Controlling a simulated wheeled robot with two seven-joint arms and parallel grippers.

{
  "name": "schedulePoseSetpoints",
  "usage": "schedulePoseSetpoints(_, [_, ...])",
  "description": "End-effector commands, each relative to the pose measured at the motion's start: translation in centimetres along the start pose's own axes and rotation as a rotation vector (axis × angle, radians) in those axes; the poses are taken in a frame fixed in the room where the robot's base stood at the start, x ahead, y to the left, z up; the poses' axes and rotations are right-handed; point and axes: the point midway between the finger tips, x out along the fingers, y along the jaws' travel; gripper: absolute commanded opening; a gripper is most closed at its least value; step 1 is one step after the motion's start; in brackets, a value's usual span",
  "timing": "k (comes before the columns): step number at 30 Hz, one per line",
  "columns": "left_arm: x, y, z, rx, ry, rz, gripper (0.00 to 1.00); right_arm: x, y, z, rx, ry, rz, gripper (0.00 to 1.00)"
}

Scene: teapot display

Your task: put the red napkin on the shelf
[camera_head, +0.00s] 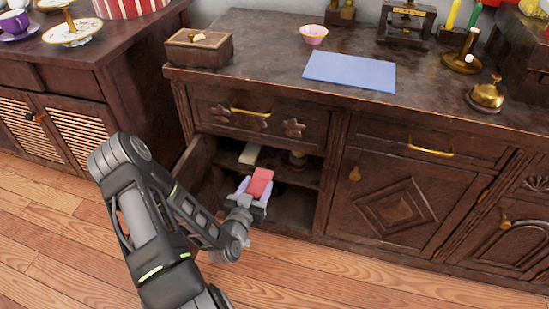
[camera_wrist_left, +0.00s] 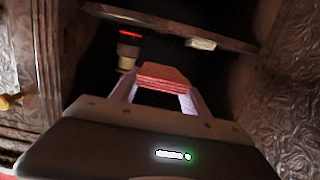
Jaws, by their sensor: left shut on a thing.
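The red napkin (camera_head: 261,183) is a small folded stack with a flat top. My left gripper (camera_head: 255,188) is shut on it at the open front of the cabinet's lower compartment. In the left wrist view the napkin (camera_wrist_left: 163,77) sits between the two pale fingers of the left gripper (camera_wrist_left: 162,88). The shelf (camera_head: 290,174) runs across inside the cabinet. In the wrist view its edge (camera_wrist_left: 150,22) crosses above the napkin, slightly tilted. I cannot tell whether the napkin touches the shelf. My right gripper is not in view.
A pale block (camera_head: 249,154) and a small round-bodied object (camera_head: 298,160) stand inside the compartment. A drawer with a brass handle (camera_head: 250,112) is above. The countertop holds a wooden box (camera_head: 199,48) and a blue mat (camera_head: 350,71).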

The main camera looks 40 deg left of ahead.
Motion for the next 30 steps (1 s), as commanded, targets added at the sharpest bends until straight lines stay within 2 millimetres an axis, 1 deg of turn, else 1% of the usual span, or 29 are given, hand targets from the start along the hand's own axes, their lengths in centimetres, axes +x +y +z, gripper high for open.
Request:
schedulePoseSetpoints(1, [0.9,0.3,-0.5,0.005,0.007,0.006,0.08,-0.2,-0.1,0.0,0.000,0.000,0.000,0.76])
schedulePoseSetpoints(7, [4.3,0.4,-1.4,0.006,0.010,0.009,0.08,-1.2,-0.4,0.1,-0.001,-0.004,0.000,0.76])
schedulePoseSetpoints(10, [5.9,0.4,-1.4,0.003,0.003,0.007,0.08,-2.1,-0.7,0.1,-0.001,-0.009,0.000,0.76])
schedulePoseSetpoints(12, [7.1,0.4,-1.9,0.005,0.008,0.007,0.08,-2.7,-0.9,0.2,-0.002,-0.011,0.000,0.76])
schedulePoseSetpoints(14, [7.8,0.3,-1.6,0.001,-0.002,0.005,0.08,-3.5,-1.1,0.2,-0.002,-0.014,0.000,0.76])
schedulePoseSetpoints(18, [9.9,0.4,-2.3,0.006,0.009,0.009,0.08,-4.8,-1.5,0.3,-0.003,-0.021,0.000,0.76])
schedulePoseSetpoints(19, [11.0,0.1,-1.7,0.002,0.011,0.001,0.08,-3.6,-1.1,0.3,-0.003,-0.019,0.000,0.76])
schedulePoseSetpoints(24, [15.3,0.0,-2.3,-0.001,0.010,0.000,0.08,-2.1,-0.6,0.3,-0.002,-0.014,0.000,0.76])
schedulePoseSetpoints(27, [17.3,0.0,-2.6,-0.001,0.009,0.000,0.08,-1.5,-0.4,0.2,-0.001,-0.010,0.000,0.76])
schedulePoseSetpoints(29, [18.2,0.0,-2.7,-0.001,0.007,-0.001,0.08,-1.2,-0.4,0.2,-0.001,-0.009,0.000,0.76])
schedulePoseSetpoints(30, [18.1,0.0,-1.5,-0.002,0.001,-0.001,0.08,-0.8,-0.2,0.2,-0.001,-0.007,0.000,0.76])
